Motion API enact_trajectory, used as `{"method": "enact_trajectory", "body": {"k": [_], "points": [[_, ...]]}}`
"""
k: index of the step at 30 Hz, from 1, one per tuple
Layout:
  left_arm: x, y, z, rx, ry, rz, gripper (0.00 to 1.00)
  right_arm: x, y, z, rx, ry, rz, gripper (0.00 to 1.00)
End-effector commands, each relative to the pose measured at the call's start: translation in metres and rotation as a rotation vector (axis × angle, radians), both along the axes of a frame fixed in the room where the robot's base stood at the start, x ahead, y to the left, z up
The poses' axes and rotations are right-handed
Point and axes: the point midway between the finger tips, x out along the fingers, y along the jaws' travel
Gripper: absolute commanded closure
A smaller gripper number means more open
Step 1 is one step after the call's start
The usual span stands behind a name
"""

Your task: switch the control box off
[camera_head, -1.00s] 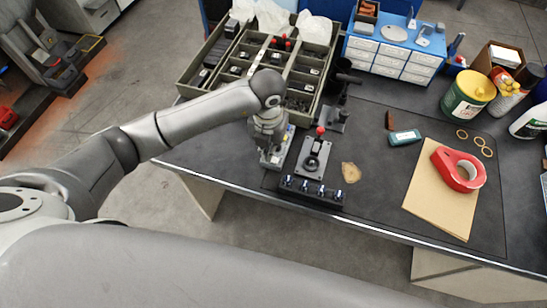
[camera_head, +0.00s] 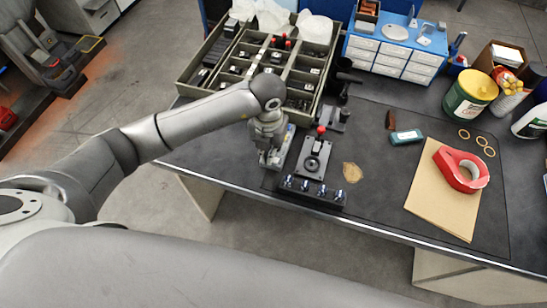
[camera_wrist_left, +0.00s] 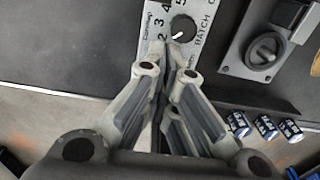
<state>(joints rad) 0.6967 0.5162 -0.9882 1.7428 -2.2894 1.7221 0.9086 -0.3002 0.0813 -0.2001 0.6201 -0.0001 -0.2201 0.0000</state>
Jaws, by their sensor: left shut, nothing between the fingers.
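The control box (camera_head: 284,150) is a narrow light-grey box near the bench's front edge, partly hidden under my left gripper (camera_head: 267,154) in the head view. In the left wrist view the panel of the control box (camera_wrist_left: 154,22) shows a round black knob (camera_wrist_left: 184,27) with a white pointer line, numbers around it and the word BATCH. My left gripper (camera_wrist_left: 172,47) is shut and empty, its fingertips just below the knob in that picture. I cannot tell whether they touch the panel. The rest of the panel is hidden or out of frame. My right gripper is not in view.
A grey plate with a round fitting and red-knobbed lever (camera_head: 315,157) stands just right of the box, with a black strip of several small cells (camera_head: 312,191) in front. A divided parts tray (camera_head: 210,62) lies behind. Red tape (camera_head: 461,170) lies at the right.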

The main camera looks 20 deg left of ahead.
Motion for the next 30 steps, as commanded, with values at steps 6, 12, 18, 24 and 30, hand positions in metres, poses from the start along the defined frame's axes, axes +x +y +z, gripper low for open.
{"method": "enact_trajectory", "body": {"k": [6, 12, 18, 24, 30], "points": [[0.0, 0.0, -0.004, 0.0, 0.0, 0.0, 1.0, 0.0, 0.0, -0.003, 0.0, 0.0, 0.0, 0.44], [0.0, 0.0, -0.004, 0.0, 0.0, 0.0, 1.0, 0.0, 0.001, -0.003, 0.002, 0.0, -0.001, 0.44], [0.0, 0.0, 0.009, -0.001, -0.001, 0.0, 1.0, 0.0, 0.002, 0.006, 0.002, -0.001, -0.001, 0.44], [0.0, 0.0, 0.025, -0.001, 0.0, 0.0, 1.0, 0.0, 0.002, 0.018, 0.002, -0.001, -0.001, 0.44], [0.0, 0.0, 0.041, 0.001, -0.001, 0.0, 1.0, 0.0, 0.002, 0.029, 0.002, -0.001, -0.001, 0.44]]}}
